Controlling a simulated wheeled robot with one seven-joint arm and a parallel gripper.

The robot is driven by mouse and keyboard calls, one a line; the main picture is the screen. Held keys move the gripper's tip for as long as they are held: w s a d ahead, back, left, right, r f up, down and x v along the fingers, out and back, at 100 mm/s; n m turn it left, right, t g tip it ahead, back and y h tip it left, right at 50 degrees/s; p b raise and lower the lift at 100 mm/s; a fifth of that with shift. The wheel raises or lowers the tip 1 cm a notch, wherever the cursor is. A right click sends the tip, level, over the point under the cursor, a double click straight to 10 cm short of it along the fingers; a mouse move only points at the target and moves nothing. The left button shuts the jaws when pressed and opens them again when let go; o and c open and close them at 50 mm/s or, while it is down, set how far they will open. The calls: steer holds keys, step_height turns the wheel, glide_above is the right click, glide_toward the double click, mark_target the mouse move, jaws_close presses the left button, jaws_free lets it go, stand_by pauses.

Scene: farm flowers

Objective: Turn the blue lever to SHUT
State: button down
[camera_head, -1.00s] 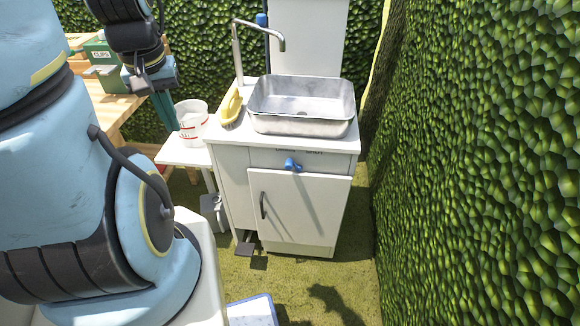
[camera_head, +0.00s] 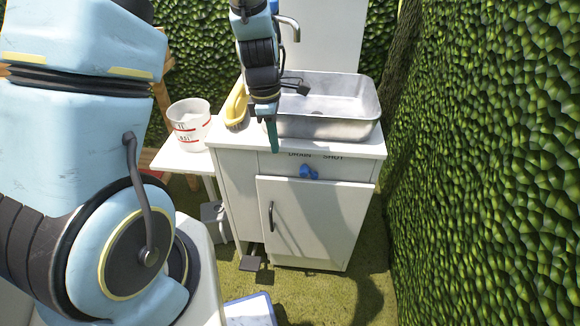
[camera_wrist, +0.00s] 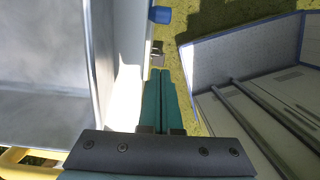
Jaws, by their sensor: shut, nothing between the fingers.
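The blue lever (camera_head: 308,172) is on the front panel of the white sink cabinet (camera_head: 318,222), below the dark words DRAIN and SHUT (camera_head: 333,157). Its exact pointing is too small to tell. In the wrist view a blue knob-like part (camera_wrist: 160,15), likely the lever, shows at the top. My gripper (camera_head: 273,146) has teal fingers, pressed together and pointing down, just in front of the counter edge and left of the lever, apart from it. In the wrist view my gripper (camera_wrist: 158,75) is shut with nothing between the fingers.
A metal sink basin (camera_head: 325,118) sits on the counter, with a yellow object (camera_head: 235,105) on its left. A white bucket with red bands (camera_head: 190,122) stands on a low side table (camera_head: 170,158). A hedge (camera_head: 490,150) rises close on the right.

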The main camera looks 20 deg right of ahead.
stand_by(0.3)
steer(key=f, duration=0.7)
steer(key=d+f, duration=0.1)
steer(key=f, duration=0.2)
steer(key=shift+s+f, duration=0.15)
steer(key=shift+s, duration=0.2)
steer(key=shift+s+d+r+p, duration=0.2)
steer(key=shift+d+r+p, duration=0.2)
steer(key=shift+d, duration=0.15)
steer(key=shift+s+d+r+p, duration=0.2)
steer(key=shift+d+r+p, duration=0.2)
steer(key=shift+d, duration=0.15)
steer(key=shift+s+d+r, duration=0.2)
steer(key=shift+d, duration=0.35)
steer(key=shift+d+r+p, duration=0.1)
steer(key=shift+p, duration=0.2)
steer(key=shift+s+r, duration=0.1)
steer(key=shift+y+p, duration=0.3)
steer(key=shift+p, duration=0.1)
